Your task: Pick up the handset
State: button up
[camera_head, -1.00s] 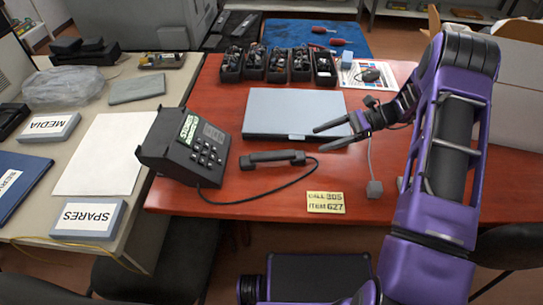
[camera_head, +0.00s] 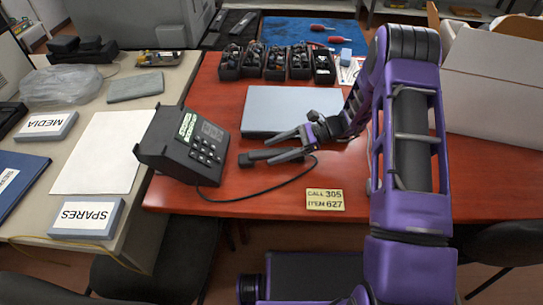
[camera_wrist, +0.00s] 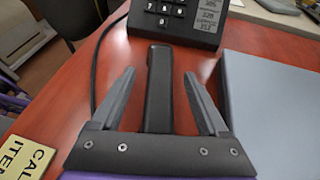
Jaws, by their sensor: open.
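The black handset (camera_head: 257,157) lies on the red table, to the right of the black desk phone (camera_head: 188,146), with its cord running in a curve to the phone. My gripper (camera_head: 272,149) is open above the handset, its fingers pointing left toward the phone. In the wrist view the handset (camera_wrist: 159,88) lies lengthwise between the two spread fingers of my gripper (camera_wrist: 158,85), with a gap on each side. Its near end is hidden behind the gripper's palm. The phone's keypad base (camera_wrist: 182,18) shows beyond the handset.
A grey closed laptop-like slab (camera_head: 285,110) lies just behind the gripper. A yellow note (camera_head: 325,199) lies near the table's front edge. Several black bins (camera_head: 276,65) stand at the back. A cream side table (camera_head: 98,155) is at left.

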jog(key=shift+x, duration=1.2)
grip_shut()
